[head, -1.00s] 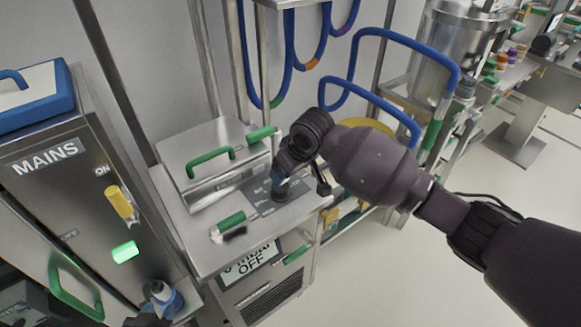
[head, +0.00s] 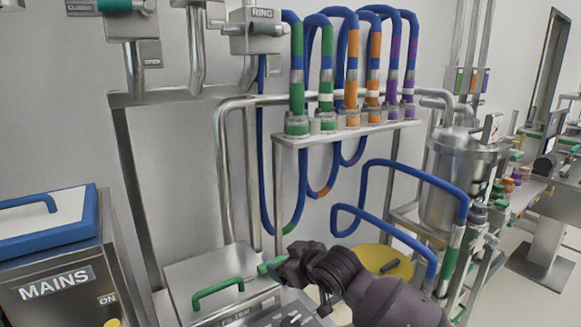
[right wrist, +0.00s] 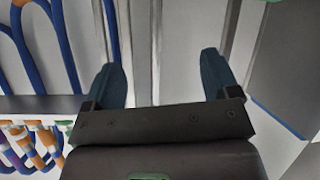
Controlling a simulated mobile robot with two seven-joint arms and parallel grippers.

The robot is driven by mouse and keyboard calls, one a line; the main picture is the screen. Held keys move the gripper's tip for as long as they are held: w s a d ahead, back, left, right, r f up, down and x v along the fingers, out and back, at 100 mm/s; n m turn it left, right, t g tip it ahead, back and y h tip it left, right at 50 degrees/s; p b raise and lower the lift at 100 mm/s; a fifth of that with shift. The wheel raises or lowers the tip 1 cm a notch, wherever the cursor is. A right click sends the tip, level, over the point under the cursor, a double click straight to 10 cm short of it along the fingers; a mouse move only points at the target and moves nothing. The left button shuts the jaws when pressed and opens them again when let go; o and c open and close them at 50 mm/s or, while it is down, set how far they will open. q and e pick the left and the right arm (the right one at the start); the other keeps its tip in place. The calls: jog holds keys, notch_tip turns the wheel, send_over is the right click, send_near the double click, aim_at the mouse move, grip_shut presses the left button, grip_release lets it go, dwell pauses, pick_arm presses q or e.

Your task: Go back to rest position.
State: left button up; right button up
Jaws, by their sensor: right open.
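My right arm comes in from the lower right in the head view, with its dark wrist bent over the steel box with the green handle. My right gripper (right wrist: 162,80) shows in the right wrist view with its two blue-grey fingers wide apart. Nothing is between the fingers; pipes and grey panels show beyond them. In the head view, the right gripper is low by the bottom edge and hard to make out. My left gripper is not in view.
The MAINS cabinet (head: 58,285) stands at the left and the steel box (head: 215,285) beside it. A rack (head: 345,132) of blue hoses with coloured bands hangs behind.

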jog(key=s+d+f+m+t+h, duration=0.25)
jog(key=s+d+f, duration=0.4)
jog(key=d, duration=0.35)
jog(key=s+d+f+m+t+h, duration=0.25)
jog(key=s+d+f, duration=0.4)
jog(key=d, duration=0.35)
jog(key=s+d+f+m+g+h, duration=0.1)
jog(key=s+d+f, duration=0.3)
jog(key=s, duration=0.5)
jog(key=s+d+f+m+g+h, duration=0.1)
jog(key=s+d+f, duration=0.3)
jog(key=s+f, duration=0.4)
jog(key=shift+s+f+m+g+h, duration=0.15)
jog(key=shift+s+m+g+h, duration=0.35)
jog(key=shift+s+m, duration=0.55)
jog(key=shift+s, duration=0.15)
